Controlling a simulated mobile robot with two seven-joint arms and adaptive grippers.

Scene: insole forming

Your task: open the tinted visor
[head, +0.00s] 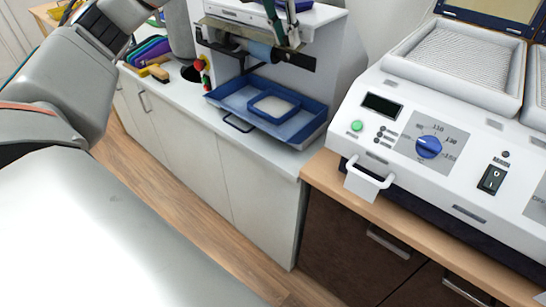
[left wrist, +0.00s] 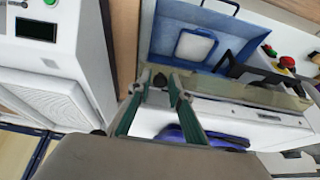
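The tinted visor (head: 248,34) is a brownish see-through strip along the front of the white machine, above a blue tray. It also shows in the left wrist view (left wrist: 240,90), running right from the fingertips. My left gripper (head: 281,42) is at the visor's right part in the head view. In the left wrist view its two green fingers (left wrist: 159,82) stand apart, with a small dark knob between the tips. I cannot tell whether the fingers touch it. My right gripper is in neither view.
The blue tray (head: 222,97) holds a smaller blue-rimmed pad. Red, yellow and green buttons (head: 203,72) sit at the machine's left. A white heating unit (head: 398,105) with a blue dial stands on the wooden counter at right. Brushes (head: 153,69) lie at the back left.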

